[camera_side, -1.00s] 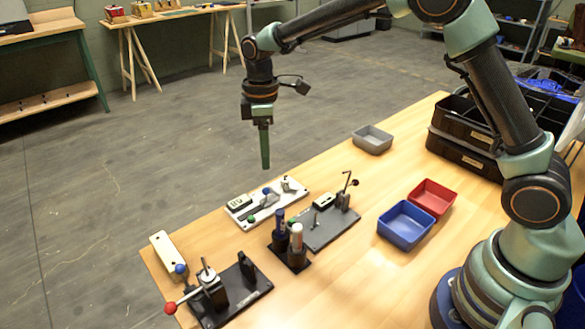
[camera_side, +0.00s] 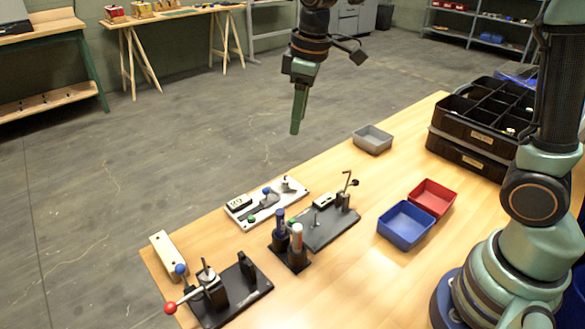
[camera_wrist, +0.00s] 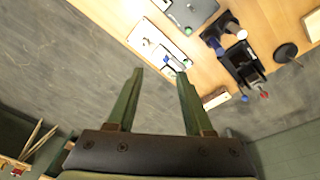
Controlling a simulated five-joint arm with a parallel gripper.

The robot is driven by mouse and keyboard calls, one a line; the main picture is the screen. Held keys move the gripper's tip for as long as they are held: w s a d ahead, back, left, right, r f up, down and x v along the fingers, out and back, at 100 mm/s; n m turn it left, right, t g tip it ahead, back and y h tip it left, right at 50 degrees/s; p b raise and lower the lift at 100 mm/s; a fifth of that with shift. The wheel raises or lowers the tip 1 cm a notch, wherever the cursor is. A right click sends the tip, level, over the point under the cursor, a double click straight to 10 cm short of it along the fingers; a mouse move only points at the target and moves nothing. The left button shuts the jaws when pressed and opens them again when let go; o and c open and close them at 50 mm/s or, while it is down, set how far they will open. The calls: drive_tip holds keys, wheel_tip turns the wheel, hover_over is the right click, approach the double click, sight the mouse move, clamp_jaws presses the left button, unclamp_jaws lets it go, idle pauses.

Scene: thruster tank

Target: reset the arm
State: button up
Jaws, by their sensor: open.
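On the wooden table (camera_side: 350,275) stand a white fixture plate (camera_side: 268,214), dark fixtures, two marker-like cylinders in a black holder (camera_side: 293,262), a blue bin (camera_side: 405,225), a red bin (camera_side: 433,198), a grey bin (camera_side: 372,139) and black crates (camera_side: 470,150).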

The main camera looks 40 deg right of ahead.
drive_tip(key=s+d+r+m+t, duration=0.1)
drive_tip(key=s+d+m, duration=0.1)
drive_tip(key=s, duration=0.5)
drive_tip(key=s+d+r+m+t, duration=0.1)
drive_tip(key=s+d+m+t, duration=0.1)
drive_tip(key=s+m, duration=0.3)
drive_tip(key=shift+s+d+t, duration=0.3)
drive_tip(key=shift+s+d, duration=0.5)
drive_tip(key=shift+s, duration=0.15)
idle(1.6)
